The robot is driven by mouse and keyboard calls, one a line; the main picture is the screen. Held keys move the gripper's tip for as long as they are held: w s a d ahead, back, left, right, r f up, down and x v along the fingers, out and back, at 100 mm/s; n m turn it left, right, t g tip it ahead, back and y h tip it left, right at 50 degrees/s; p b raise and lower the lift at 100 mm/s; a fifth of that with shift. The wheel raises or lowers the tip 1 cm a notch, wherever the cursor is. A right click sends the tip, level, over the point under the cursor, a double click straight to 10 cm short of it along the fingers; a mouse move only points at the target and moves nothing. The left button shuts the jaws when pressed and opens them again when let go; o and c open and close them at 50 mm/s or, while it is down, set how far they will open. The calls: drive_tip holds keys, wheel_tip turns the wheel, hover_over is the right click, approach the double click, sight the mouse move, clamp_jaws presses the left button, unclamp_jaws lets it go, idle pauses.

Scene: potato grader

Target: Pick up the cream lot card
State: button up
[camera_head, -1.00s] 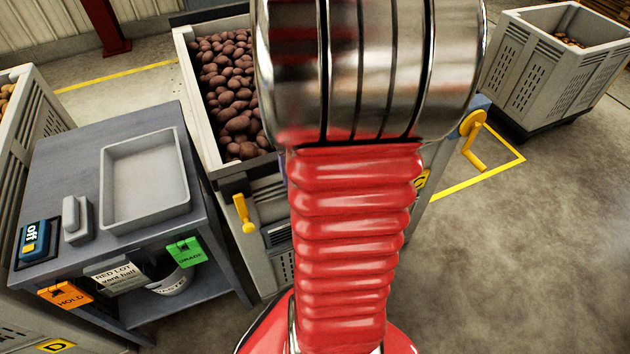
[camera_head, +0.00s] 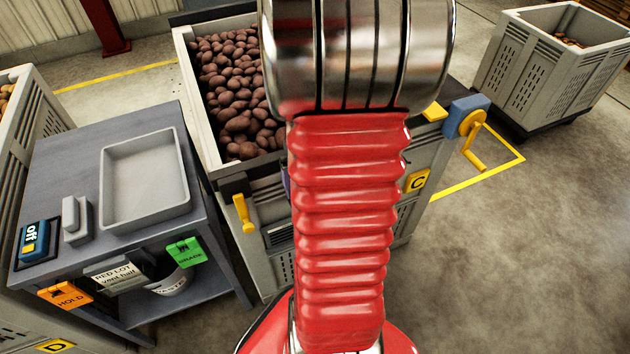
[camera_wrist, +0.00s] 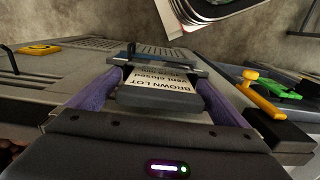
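In the wrist view a cream card (camera_wrist: 160,80) printed "BROWN LOT" and "vent closed" lies between the two purple fingers of my gripper (camera_wrist: 158,76). A dark grey block runs along the card's near edge. The fingers stand wide apart, one on each side of the card and close to its edges; I see no clear squeeze on it. In the head view my arm hides this card and nearly all of the gripper. Another pale card (camera_head: 114,275), printed "RED LOT vent half", is on the front of the grey bench.
The grey bench (camera_head: 60,165) carries an empty tray (camera_head: 188,200). A crate of brown potatoes (camera_head: 183,60) stands behind my arm. A yellow handle (camera_wrist: 262,98) is close to the right of my gripper. A yellow crank (camera_head: 472,140) sticks out right of my arm.

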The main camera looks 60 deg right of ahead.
drive_tip(key=c, duration=1)
drive_tip(key=shift+r, duration=0.1)
wheel_tip(320, 180, up, 10)
drive_tip(key=shift+f, duration=0.1)
idle(0.5)
